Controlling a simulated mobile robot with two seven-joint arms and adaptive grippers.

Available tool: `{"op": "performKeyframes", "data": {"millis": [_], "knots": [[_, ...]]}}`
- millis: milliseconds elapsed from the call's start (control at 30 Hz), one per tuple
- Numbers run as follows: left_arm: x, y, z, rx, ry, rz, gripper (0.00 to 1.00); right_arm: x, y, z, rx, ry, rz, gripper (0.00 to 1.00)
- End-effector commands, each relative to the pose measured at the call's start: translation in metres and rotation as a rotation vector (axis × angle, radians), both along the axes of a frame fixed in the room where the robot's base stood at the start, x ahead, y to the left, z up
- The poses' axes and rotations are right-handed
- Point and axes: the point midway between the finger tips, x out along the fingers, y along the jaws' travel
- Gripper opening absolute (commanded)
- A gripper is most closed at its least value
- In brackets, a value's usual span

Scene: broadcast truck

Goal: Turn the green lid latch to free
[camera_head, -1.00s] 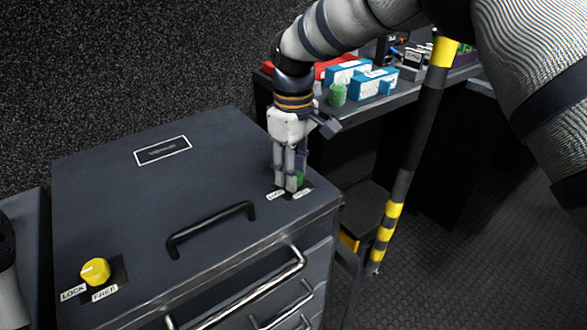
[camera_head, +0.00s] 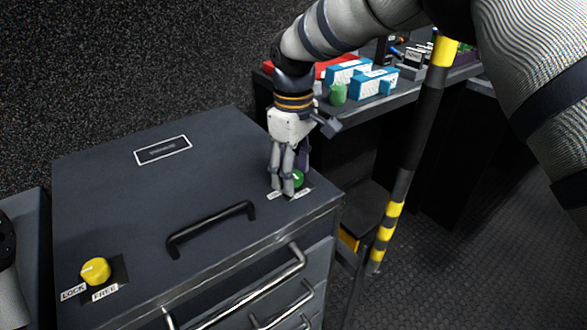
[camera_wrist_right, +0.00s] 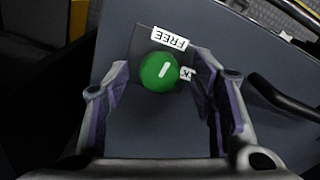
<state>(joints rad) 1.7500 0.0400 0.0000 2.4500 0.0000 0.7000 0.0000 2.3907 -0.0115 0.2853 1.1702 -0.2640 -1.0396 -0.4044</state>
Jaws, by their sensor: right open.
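The green lid latch (camera_head: 298,179) is a round knob at the right front corner of the dark case lid (camera_head: 160,190). In the right wrist view the green latch (camera_wrist_right: 160,72) has a white line tilted to the upper right, between the FREE label (camera_wrist_right: 170,38) and a second label (camera_wrist_right: 187,73), which is mostly hidden. My right gripper (camera_head: 284,189) points down at the latch. In the wrist view its open fingers (camera_wrist_right: 162,88) stand on either side of the latch, apart from it. My left gripper does not show.
A yellow knob (camera_head: 95,271) with LOCK and FREE labels is at the lid's left front. A black handle (camera_head: 211,229) lies between the knobs. A striped post (camera_head: 387,230) stands right of the case. A shelf behind holds blue boxes (camera_head: 348,73) and a green item (camera_head: 338,94).

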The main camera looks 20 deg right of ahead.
Motion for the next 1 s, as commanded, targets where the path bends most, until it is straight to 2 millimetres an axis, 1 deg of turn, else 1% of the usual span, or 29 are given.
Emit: {"op": "performKeyframes", "data": {"millis": [67,167,400,533,600,700,1000], "knots": [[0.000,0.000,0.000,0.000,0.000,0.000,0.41,0.001,0.000,0.003,0.000,-0.001,0.000,0.51],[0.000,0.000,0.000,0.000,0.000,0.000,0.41,0.001,0.000,0.019,0.000,-0.004,0.000,0.51],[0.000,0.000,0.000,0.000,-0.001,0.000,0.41,0.001,0.000,0.083,0.000,-0.005,0.000,0.51],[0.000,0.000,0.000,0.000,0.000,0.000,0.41,0.001,0.000,0.108,0.000,-0.003,0.000,0.51],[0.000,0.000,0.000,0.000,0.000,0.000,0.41,0.001,0.000,0.115,0.001,-0.002,0.001,0.51],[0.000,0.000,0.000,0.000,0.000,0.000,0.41,0.000,0.000,0.120,0.001,0.001,0.001,0.51],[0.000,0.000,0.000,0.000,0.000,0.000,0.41,0.000,0.000,0.120,0.000,0.001,0.001,0.51]]}}
